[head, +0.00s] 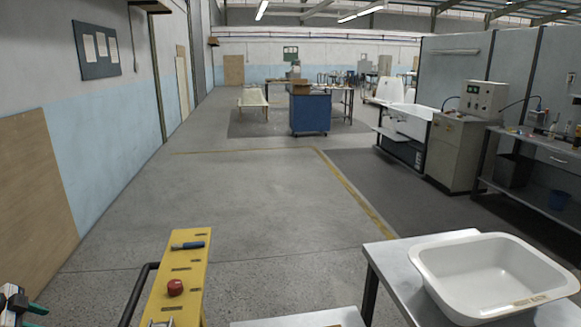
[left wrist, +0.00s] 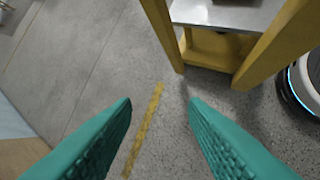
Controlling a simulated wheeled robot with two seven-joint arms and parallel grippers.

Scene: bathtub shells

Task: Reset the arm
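My left gripper (left wrist: 160,104) shows in the left wrist view as two green ribbed fingers spread apart, with only floor seen between them. It is open and empty. In the head view part of my left gripper (head: 24,305) shows at the bottom left corner, left of the yellow stand. My right gripper is in neither view.
A white tub shell (head: 495,275) sits on a metal table (head: 390,262) at right. The middle floor is clear.

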